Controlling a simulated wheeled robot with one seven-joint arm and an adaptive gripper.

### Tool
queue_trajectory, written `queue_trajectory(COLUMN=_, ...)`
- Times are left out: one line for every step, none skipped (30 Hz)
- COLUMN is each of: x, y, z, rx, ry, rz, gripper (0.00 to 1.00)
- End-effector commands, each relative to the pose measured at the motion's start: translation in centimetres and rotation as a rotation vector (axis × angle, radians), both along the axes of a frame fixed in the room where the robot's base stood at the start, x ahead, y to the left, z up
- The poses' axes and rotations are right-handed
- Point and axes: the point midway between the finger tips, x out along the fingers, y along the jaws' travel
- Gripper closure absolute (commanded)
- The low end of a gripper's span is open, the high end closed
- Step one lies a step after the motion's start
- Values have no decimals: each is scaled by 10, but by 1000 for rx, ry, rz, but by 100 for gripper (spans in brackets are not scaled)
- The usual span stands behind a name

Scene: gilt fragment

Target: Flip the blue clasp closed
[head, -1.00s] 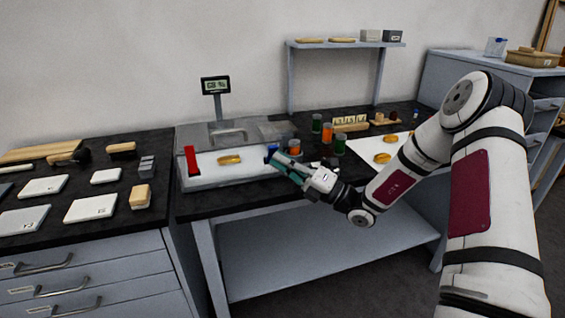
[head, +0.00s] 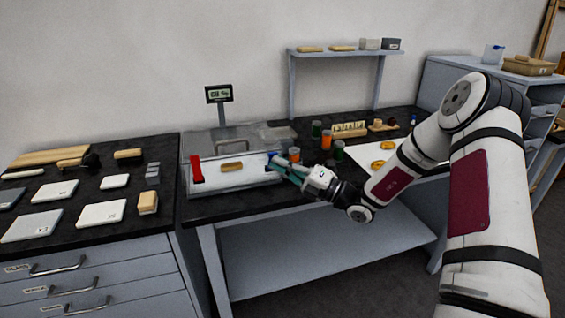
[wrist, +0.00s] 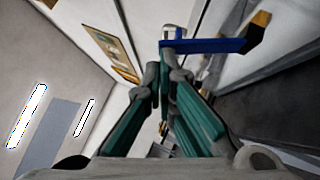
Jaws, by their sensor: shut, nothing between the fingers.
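The blue clasp (head: 272,154) is at the right end of a pale flat case (head: 235,181) on the dark bench. In the wrist view the blue clasp (wrist: 208,46) is a long blue bar just beyond my fingertips. My gripper (head: 278,161) has teal fingers and points left at the clasp. In the wrist view my gripper (wrist: 164,72) is shut and empty, its tips close to the bar. I cannot tell whether they touch it. A red clasp (head: 196,170) stands at the case's left end. A gold piece (head: 232,166) shows on the case.
A small display (head: 218,94) on a post stands behind the case. A white sheet with gold pieces (head: 381,165) lies to the right. The left bench holds pale slabs (head: 103,213).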

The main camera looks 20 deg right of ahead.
Motion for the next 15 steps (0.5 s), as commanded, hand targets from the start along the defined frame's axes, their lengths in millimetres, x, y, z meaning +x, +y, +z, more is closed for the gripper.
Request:
queue_trajectory(x=-1, y=0, z=7, rx=-2, ry=24, rz=0, gripper=100)
queue_trajectory(x=0, y=0, z=9, rx=-1, ry=42, rz=1, gripper=100)
queue_trajectory(x=2, y=0, z=11, rx=-2, ry=67, rz=0, gripper=100)
queue_trajectory(x=3, y=0, z=12, rx=-1, ry=86, rz=-1, gripper=100)
queue_trajectory(x=4, y=0, z=14, rx=-2, ry=108, rz=-1, gripper=100)
queue_trajectory(x=6, y=0, z=15, rx=-1, ry=134, rz=-1, gripper=100)
queue_trajectory(x=8, y=0, z=16, rx=-2, ry=156, rz=-1, gripper=100)
queue_trajectory(x=9, y=0, z=18, rx=-1, ry=177, rz=-1, gripper=100)
queue_trajectory(x=11, y=0, z=19, rx=-1, ry=204, rz=0, gripper=100)
queue_trajectory(x=13, y=0, z=20, rx=-2, ry=226, rz=0, gripper=100)
queue_trajectory(x=15, y=0, z=21, rx=-2, ry=246, rz=0, gripper=100)
queue_trajectory(x=17, y=0, z=22, rx=-3, ry=273, rz=-1, gripper=100)
queue_trajectory(x=19, y=0, z=23, rx=-2, ry=292, rz=-1, gripper=100)
queue_trajectory(x=20, y=0, z=23, rx=-2, ry=310, rz=-1, gripper=100)
queue_trajectory(x=22, y=0, z=24, rx=-3, ry=334, rz=-1, gripper=100)
